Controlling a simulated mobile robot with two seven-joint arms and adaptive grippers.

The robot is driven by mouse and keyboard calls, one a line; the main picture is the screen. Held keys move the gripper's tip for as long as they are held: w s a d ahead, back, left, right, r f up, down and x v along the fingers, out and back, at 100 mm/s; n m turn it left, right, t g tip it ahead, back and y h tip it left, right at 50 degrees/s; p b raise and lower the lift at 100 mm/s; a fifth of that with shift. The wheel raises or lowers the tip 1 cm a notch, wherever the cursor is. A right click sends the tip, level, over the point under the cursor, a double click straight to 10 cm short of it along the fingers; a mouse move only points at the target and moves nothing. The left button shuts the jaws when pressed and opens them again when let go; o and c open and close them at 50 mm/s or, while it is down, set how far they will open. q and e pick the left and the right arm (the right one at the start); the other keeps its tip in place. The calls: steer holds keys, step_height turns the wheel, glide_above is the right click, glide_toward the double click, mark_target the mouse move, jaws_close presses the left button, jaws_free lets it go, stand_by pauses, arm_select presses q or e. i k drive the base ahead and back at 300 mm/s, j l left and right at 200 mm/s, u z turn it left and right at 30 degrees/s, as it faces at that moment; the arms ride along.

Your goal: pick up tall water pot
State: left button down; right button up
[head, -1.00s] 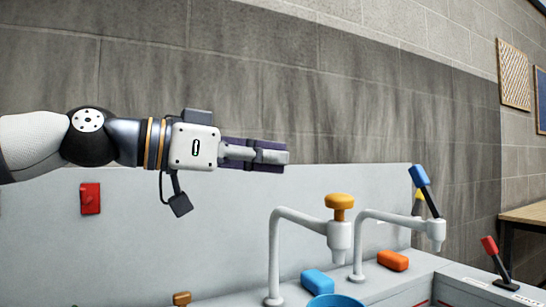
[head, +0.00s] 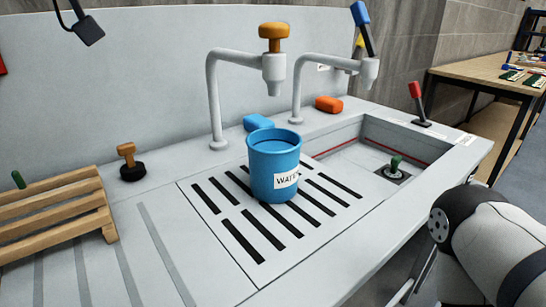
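A tall blue pot (head: 272,160) with a white label, partly readable as "WAT", stands upright on the slotted drain grate of the sink counter in the head view. It is below and a little in front of the left white tap (head: 225,85) with the orange knob. Water-like blue shows inside its rim. Neither gripper's fingers show in the head view. Part of my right arm is at the lower right edge, apart from the pot.
A second tap (head: 300,85) with a blue lever stands behind the pot. A sink basin (head: 345,160) with a green-topped plug is to the right. Blue and orange blocks (head: 328,104) lie at the back. A wooden rack (head: 55,215) is at left. The grate in front is clear.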

mark_target(274, 154)
steer(key=k, duration=1)
